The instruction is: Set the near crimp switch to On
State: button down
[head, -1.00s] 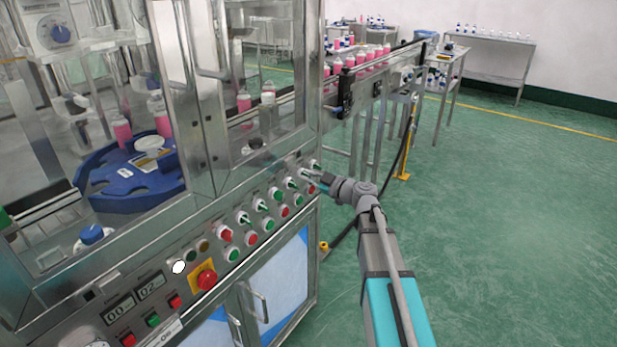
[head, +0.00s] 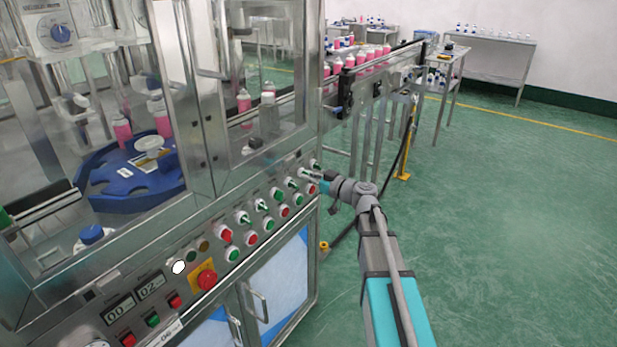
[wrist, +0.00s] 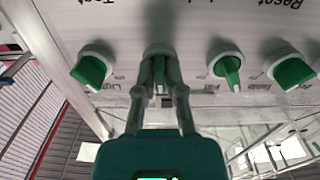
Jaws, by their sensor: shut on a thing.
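My gripper (wrist: 160,82) is shut on a green-handled rotary switch (wrist: 160,66), second from the left in the wrist view. The fingers straddle the handle, which points roughly up and down in that picture. Its label is mostly hidden by the fingers, so I cannot read whether it is the near crimp switch. In the head view my gripper (head: 311,175) is at the right end of the panel's upper switch row, where the fingertips and the held handle are too small to make out.
Beside the held switch are another green switch (wrist: 91,70) on its left, and green switches (wrist: 231,70) and (wrist: 292,72) on its right. Red and green buttons (head: 285,211) and a red emergency stop (head: 207,280) share the panel. Open green floor lies right.

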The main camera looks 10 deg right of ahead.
jog(key=m, duration=0.6)
jog(key=shift+m, duration=0.3)
dwell(0.4)
jog(key=c, duration=0.7)
grip_release()
jog(key=shift+c, duration=0.2)
jog(key=shift+s, duration=0.1)
jog(key=v, duration=1.2)
